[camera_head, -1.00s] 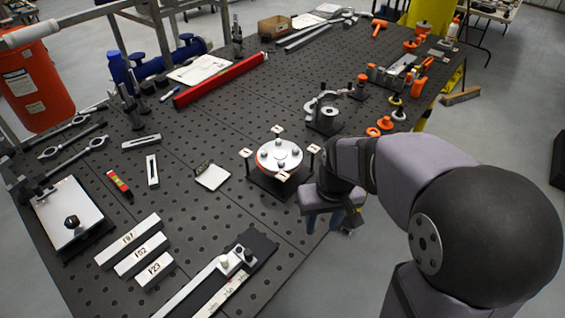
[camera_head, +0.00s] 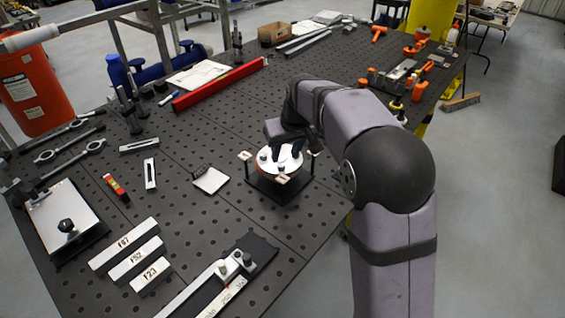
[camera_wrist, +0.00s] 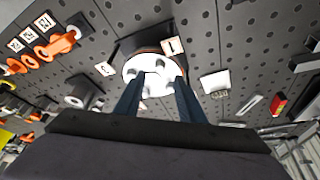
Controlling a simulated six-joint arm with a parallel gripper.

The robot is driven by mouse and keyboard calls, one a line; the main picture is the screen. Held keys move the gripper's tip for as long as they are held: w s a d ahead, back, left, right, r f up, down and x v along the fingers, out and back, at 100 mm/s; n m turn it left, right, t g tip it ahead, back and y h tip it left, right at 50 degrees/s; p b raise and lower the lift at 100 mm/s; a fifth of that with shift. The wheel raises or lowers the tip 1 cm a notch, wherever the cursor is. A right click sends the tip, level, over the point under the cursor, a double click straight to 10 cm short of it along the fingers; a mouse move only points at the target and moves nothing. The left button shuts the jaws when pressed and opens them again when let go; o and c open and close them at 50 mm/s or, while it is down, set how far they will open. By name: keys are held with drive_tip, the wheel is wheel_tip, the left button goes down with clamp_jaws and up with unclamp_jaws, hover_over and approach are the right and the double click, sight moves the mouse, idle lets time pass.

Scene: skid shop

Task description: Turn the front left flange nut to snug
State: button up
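The flange (camera_head: 270,168) is a white disc with an orange edge on a dark base, near the table's right side. Several pale nuts stand on it; one nut (camera_head: 263,155) shows at its left in the head view. Small tagged posts stand around the disc. My gripper (camera_head: 286,151) is above the flange and hides part of its far side and nuts. In the wrist view the flange (camera_wrist: 150,62) lies beyond and between the two fingers of my gripper (camera_wrist: 156,82), which are apart. I cannot tell whether a finger touches a nut, or which nut is front left.
A small white plate (camera_head: 210,181) lies left of the flange. Numbered bars (camera_head: 131,262) and a long rail with a clamp (camera_head: 236,265) lie at the front. A red beam (camera_head: 218,84) lies behind. Orange parts and tools crowd the far right. The table between is clear.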

sight(281, 166)
drive_tip(key=shift+p+x, duration=1.05)
drive_tip(key=shift+x, duration=2.3)
clamp_jaws()
